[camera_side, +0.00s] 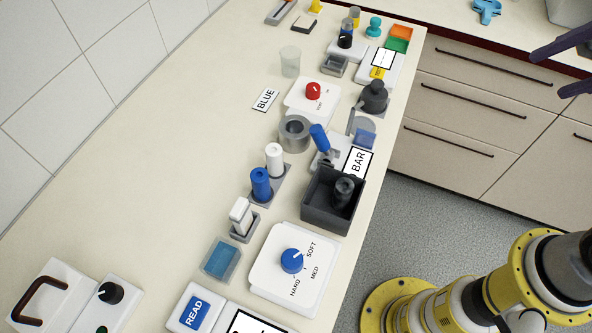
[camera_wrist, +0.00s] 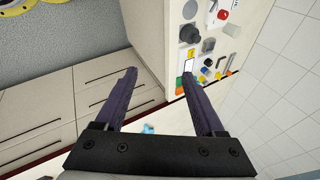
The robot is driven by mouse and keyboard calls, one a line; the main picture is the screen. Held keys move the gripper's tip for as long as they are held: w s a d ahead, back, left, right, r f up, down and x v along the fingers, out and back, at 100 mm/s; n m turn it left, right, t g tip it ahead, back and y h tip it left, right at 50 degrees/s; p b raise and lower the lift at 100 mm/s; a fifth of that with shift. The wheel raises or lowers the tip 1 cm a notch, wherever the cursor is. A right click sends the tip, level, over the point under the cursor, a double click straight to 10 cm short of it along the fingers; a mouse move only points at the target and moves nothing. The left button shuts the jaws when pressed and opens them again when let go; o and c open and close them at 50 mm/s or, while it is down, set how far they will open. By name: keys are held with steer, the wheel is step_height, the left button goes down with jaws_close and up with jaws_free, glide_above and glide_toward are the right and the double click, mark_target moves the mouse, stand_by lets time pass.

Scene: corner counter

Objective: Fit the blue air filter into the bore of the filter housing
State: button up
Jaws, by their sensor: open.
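A blue cylinder (camera_side: 261,184), which looks like the blue air filter, stands upright in a grey holder (camera_side: 270,192) beside a similar white cylinder (camera_side: 275,158). A thick grey ring with a round opening (camera_side: 295,135), which looks like the filter housing, sits on the counter behind them. Its bore looks empty. A second, thinner blue piece (camera_side: 320,138) leans at a tilt right of the ring. My gripper's purple fingers (camera_side: 570,62) show at the right edge of the side view, off the counter. In the wrist view my gripper (camera_wrist: 160,74) is open and empty.
A dark open box (camera_side: 333,205) holding a dark knob-like part stands right of the blue cylinder. A white dial box (camera_side: 292,265) and a white block (camera_side: 240,215) are nearby. The red-knob box (camera_side: 312,98) is behind the ring. The counter's left side (camera_side: 180,180) is clear.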

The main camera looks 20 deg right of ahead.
steer(key=w+a+r+m+g+y, duration=0.1)
steer(key=w+a+r+m, duration=0.1)
steer(key=w+a+m, duration=0.15)
steer(key=w+a+r+m+y, duration=0.1)
steer(key=w+a+r+m, duration=0.1)
steer(key=w+a, duration=0.2)
steer(key=m+g+y, duration=0.1)
steer(key=g, duration=0.4)
glide_above(260, 174)
steer(key=d, duration=0.6)
step_height(260, 174, down, 10)
steer(key=x, duration=1.3)
steer(key=shift+a+f, duration=0.1)
steer(key=shift+a, duration=0.25)
jaws_close()
